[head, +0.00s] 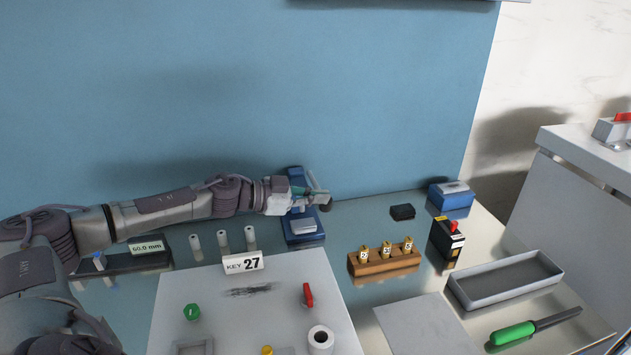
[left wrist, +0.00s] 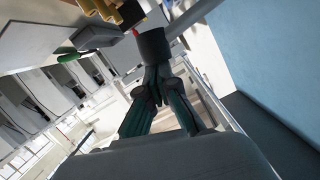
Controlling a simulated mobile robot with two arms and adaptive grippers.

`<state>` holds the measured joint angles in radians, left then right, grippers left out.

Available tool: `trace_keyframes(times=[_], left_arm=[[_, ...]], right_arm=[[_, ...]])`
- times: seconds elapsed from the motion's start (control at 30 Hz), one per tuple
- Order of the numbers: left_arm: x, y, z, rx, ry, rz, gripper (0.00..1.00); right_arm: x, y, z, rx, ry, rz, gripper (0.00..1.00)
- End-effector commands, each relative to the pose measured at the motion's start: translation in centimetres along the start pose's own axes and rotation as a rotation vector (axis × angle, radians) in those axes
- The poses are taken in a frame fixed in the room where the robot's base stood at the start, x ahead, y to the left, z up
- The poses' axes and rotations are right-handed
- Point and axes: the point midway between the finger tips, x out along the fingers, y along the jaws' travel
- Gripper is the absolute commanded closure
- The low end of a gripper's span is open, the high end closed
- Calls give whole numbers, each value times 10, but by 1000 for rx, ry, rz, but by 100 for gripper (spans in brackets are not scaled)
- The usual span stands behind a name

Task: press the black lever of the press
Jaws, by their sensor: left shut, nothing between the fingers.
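The blue press (head: 304,238) stands at the back of the table against the blue wall. Its upper part is partly hidden by my left arm. The black lever end (head: 322,197) shows just right of my left gripper (head: 308,192), which is over the press. In the left wrist view the lever end is a dark cylinder (left wrist: 154,46) on a grey rod, right at the fingertips. My left gripper's fingers (left wrist: 157,85) are together with nothing between them. I cannot tell whether they touch the lever. My right gripper is not in view.
White cylinders (head: 222,239) stand left of the press. A wooden rack (head: 385,263) holding brass pieces, a black box (head: 402,212), and a grey tray (head: 505,281) are to the right.

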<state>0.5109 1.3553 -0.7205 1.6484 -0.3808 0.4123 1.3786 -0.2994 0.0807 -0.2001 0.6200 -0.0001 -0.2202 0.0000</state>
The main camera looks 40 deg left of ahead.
Motion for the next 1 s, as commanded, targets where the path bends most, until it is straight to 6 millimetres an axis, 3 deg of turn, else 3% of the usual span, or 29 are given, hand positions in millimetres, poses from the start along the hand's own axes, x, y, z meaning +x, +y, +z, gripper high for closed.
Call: trace_keyframes(times=[0.03, 0.27, 0.4, 1.0], left_arm=[[3, 8, 15, 34, -4, -6, 100], [11, 20, 46, 89, -2, -22, 100], [15, 26, 63, 269, -3, -67, 100], [20, 27, 84, 311, -7, -78, 100]], right_arm=[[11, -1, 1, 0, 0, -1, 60], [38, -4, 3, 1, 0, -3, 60], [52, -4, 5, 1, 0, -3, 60], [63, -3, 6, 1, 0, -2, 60]])
